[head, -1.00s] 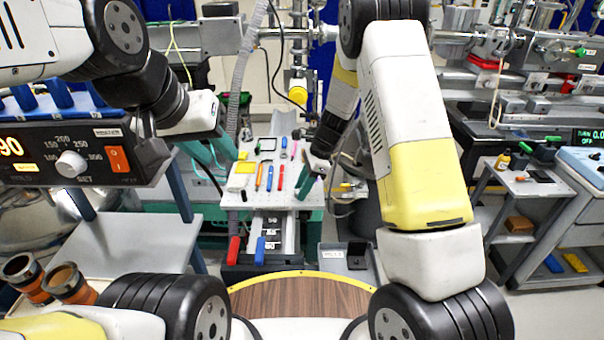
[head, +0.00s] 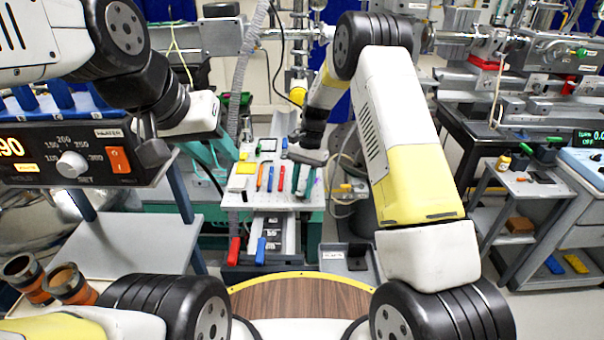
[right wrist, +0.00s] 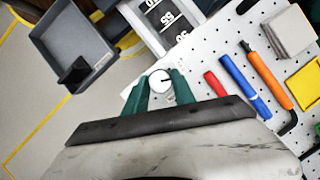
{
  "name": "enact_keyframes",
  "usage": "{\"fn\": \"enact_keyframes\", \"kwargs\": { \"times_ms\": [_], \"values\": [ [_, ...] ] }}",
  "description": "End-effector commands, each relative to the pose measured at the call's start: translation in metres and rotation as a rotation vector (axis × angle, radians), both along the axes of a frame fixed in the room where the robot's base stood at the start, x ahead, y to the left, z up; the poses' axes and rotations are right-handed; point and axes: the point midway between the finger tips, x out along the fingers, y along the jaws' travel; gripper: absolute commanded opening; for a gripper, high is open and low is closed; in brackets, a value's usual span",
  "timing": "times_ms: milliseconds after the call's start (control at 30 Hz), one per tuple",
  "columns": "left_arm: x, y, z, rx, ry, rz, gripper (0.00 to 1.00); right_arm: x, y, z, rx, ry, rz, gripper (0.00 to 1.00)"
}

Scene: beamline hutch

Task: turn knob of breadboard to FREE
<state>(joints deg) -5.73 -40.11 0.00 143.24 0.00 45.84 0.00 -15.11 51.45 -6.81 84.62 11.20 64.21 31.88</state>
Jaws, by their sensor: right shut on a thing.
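The breadboard (head: 245,197) is a white perforated board on a bench in the middle of the head view. Its knob (right wrist: 159,78) is small, round and white with a dark pointer line, near the board's edge in the right wrist view. My right gripper (right wrist: 160,88) has its green fingers on both sides of the knob and is shut on it. In the head view the right gripper (head: 304,182) is over the board's front right corner and hides the knob. No FREE marking is legible. My left gripper (head: 217,153) hangs left of the board, open and empty.
Red (right wrist: 215,84), blue (right wrist: 245,87) and orange (right wrist: 264,80) tools lie on the board close to my right gripper. A grey tray (right wrist: 72,45) is beside the board. Red (head: 234,250) and blue (head: 261,250) handles stick out in front. A heater box (head: 75,150) stands at left.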

Motion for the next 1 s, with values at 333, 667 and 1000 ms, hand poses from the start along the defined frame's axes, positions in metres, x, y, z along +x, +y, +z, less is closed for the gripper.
{"fn": "enact_keyframes", "kwargs": {
  "times_ms": [333,667,1000],
  "values": [
    [0.0,0.0,0.0,0.0,0.0,0.0,0.36,0.0015,0.0022,0.0005,0.001,-0.002,0.288,0.0],
    [0.0,0.0,0.0,0.0,0.0,0.0,0.36,0.0016,0.0026,0.0006,0.0,-0.003,0.446,0.0],
    [0.0,0.0,0.0,0.0,0.0,0.0,0.36,0.0012,0.003,0.0007,0.0,-0.002,0.488,0.0]
  ]
}}
